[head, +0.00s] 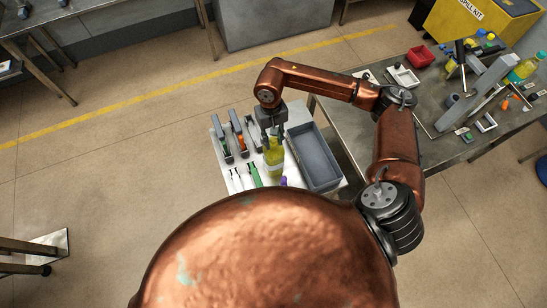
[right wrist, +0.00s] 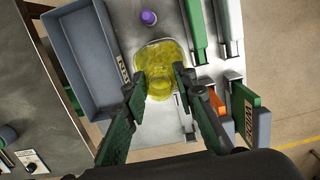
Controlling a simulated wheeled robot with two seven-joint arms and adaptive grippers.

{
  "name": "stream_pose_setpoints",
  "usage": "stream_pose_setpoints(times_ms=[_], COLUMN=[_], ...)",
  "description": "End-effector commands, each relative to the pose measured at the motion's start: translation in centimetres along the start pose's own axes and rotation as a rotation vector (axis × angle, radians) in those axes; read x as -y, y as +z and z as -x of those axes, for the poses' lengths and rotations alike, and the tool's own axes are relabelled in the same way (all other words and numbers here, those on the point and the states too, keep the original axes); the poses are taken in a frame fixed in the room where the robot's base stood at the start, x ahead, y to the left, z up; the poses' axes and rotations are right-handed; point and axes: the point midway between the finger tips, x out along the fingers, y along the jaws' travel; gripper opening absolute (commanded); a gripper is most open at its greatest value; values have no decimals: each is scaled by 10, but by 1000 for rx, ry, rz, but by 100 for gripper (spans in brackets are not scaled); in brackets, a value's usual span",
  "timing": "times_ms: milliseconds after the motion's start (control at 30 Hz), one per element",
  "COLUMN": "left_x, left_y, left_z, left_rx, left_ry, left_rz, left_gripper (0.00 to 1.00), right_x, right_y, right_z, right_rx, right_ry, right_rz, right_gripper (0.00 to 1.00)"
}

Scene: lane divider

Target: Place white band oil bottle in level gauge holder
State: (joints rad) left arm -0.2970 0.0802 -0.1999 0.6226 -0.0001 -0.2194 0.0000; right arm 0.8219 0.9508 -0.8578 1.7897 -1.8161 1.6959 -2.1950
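A yellow oil bottle (head: 274,162) with a paler band stands upright at the middle of the white board (head: 219,125). My right gripper (head: 271,136) points down over its top. In the right wrist view the fingers of my right gripper (right wrist: 161,80) lie close on both sides of the neck of the yellow bottle (right wrist: 158,55) and look closed on it. Whether its base touches the board is unclear. Grey holders with green and orange items (head: 240,141) stand on the board left of the bottle; I cannot tell which is the level gauge holder. My left gripper is not in view.
An open grey bin (head: 316,158) stands right of the bottle. Green and white strips (head: 255,176) and a purple-capped item (head: 283,181) are near the bottle's base. A cluttered metal workbench (head: 440,145) stands to the right, with another yellow-green bottle (head: 524,68).

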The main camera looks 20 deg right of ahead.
Motion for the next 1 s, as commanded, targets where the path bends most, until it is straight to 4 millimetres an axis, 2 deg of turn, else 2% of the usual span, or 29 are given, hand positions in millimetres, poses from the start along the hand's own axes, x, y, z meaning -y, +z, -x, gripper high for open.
stream_pose_setpoints(times_ms=[133, 333, 1000], left_x=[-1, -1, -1], left_y=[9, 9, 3], left_z=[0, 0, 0], left_rx=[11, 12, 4], left_ry=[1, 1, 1], left_rz=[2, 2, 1], left_gripper=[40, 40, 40], right_x=[0, 0, 0], right_y=[0, 0, 0], right_z=[0, 0, 2], right_rx=[0, 0, -2], right_ry=[0, 0, -1], right_rz=[0, 0, 0], right_gripper=[13, 0, 0])
